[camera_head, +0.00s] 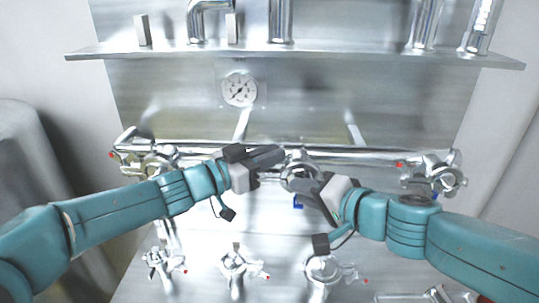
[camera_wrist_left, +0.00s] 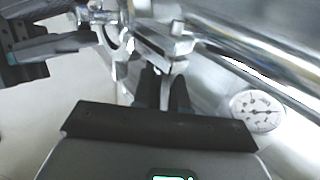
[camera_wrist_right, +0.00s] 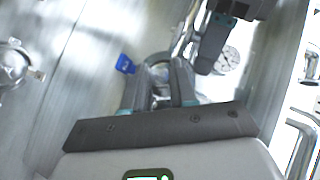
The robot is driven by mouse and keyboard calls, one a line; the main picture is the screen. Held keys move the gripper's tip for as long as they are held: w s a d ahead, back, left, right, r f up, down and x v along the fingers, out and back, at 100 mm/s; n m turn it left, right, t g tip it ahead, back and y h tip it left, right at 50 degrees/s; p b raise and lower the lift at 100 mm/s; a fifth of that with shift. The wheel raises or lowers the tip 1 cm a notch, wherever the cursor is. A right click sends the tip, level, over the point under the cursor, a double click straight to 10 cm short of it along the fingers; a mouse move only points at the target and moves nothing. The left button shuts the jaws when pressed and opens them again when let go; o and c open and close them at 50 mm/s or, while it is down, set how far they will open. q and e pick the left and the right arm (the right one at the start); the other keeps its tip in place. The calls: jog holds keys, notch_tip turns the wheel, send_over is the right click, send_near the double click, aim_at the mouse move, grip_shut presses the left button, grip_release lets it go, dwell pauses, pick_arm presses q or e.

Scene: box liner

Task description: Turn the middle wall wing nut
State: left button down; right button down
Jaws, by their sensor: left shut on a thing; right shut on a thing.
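The middle wall clamp (camera_head: 298,168) is a shiny metal ring fitting on the horizontal wall pipe, partly hidden by my grippers. My left gripper (camera_head: 280,160) is at its left side. In the left wrist view, the left fingers (camera_wrist_left: 166,88) are close together on a small metal part at the clamp, which looks like the wing nut (camera_wrist_left: 172,67). My right gripper (camera_head: 308,180) reaches the clamp from the lower right. In the right wrist view, its fingers (camera_wrist_right: 160,92) stand apart on either side of a metal part of the clamp (camera_wrist_right: 155,65).
A pressure gauge (camera_head: 239,89) sits on the wall above. A shelf (camera_head: 300,50) with pipes spans the top. Other clamps stand at left (camera_head: 155,160), right (camera_head: 437,176) and along the lower row (camera_head: 237,263). A blue tag (camera_wrist_right: 125,64) hangs beside the middle clamp.

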pick_arm(q)
jog(key=c, duration=1.3)
grip_release()
jog(key=shift+r, duration=0.15)
jog(key=shift+o, duration=0.2)
jog(key=shift+d+f, duration=0.1)
jog(key=shift+f, duration=0.15)
jog(key=shift+s, duration=0.1)
